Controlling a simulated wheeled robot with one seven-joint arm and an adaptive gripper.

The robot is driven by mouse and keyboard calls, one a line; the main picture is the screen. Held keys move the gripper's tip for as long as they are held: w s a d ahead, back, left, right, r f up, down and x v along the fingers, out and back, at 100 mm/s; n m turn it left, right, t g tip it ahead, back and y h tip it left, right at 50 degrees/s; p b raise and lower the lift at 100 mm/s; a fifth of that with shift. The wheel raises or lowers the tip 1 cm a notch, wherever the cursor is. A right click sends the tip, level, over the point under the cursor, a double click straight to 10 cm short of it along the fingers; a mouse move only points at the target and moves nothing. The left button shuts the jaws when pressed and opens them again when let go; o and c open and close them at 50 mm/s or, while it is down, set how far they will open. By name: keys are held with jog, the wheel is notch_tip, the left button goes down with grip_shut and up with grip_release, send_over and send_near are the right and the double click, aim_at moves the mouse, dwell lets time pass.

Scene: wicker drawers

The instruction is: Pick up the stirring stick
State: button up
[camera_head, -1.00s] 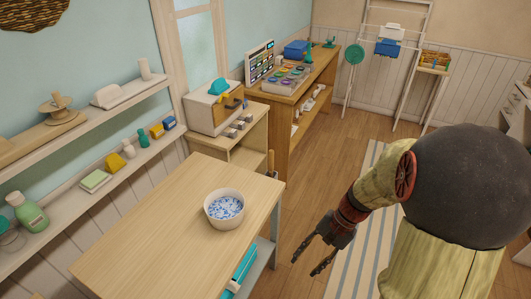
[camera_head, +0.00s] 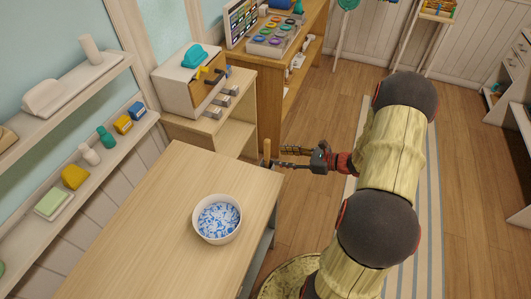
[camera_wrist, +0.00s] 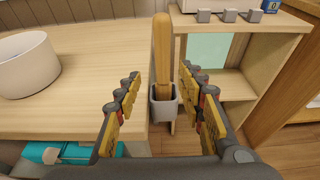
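The stirring stick (camera_wrist: 162,52) is a tan wooden stick standing upright in a small grey holder (camera_wrist: 163,104) at the table's edge. In the head view the stick (camera_head: 267,148) shows at the table's far right corner. My gripper (camera_head: 275,157) is open, with its fingers pointing at the stick. In the wrist view my gripper (camera_wrist: 160,85) has one finger on each side of the stick, with gaps on both sides. The lower end of the stick is hidden in the holder.
A white bowl (camera_head: 217,219) with blue and white bits stands on the wooden table (camera_head: 150,225). A shelf (camera_head: 62,195) with bottles and blocks runs along the left wall. Floor is clear on the right.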

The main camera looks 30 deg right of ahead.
aim_at(267, 154)
jog(key=b+x, duration=0.1)
jog(key=x, duration=0.2)
jog(key=b+x, duration=0.1)
jog(key=x, duration=0.2)
jog(key=shift+w+f, duration=0.3)
jog(key=shift+w+a+b, duration=0.25)
jog(key=shift+w+b, duration=0.1)
jog(key=shift+w, duration=0.05)
grip_shut()
